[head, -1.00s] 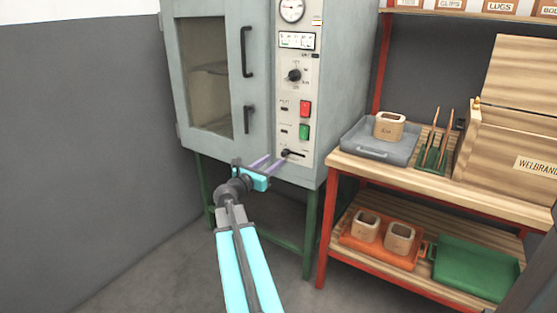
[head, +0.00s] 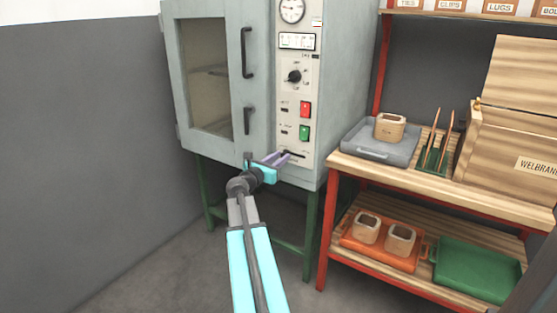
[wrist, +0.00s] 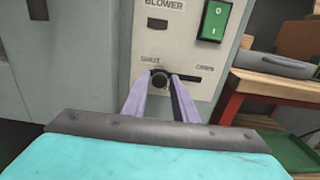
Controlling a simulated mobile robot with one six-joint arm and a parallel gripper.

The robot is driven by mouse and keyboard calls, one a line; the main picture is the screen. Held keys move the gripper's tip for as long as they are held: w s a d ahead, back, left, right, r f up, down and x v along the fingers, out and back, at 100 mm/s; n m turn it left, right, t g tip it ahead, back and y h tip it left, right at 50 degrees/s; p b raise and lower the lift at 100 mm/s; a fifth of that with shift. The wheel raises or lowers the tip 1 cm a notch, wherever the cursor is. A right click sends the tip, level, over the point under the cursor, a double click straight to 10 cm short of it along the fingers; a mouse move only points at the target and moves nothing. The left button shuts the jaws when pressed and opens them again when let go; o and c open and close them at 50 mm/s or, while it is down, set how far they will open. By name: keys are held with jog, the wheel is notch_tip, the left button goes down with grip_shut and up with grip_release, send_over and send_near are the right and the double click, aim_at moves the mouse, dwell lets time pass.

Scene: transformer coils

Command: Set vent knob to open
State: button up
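The vent knob (wrist: 160,77) is a small round black knob at the left end of a dark horizontal slot on the oven's panel. The label above the slot's left end reads like SHUT; the one at its right end reads like OPEN. My gripper (wrist: 161,78) has its two purple fingers on either side of the knob, apart from each other, with the knob between the tips. Whether a fingertip touches it is unclear. In the head view my gripper (head: 285,156) is at the foot of the panel and largely hides the knob.
The grey oven (head: 333,110) has its door (head: 170,75) closed, with black handles. A green switch (head: 304,132) and a red switch (head: 305,109) sit above the slot. A wooden bench (head: 450,190) with a grey tray (head: 375,148) stands close on the right.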

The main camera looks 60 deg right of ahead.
grip_shut()
jog(key=s+p, duration=0.1)
jog(key=s, duration=0.5)
jog(key=shift+s+p, duration=0.25)
jog(key=shift+p, duration=0.1)
jog(key=shift+o, duration=2.2)
grip_release()
jog(key=shift+s, duration=0.1)
jog(key=shift+a, duration=0.1)
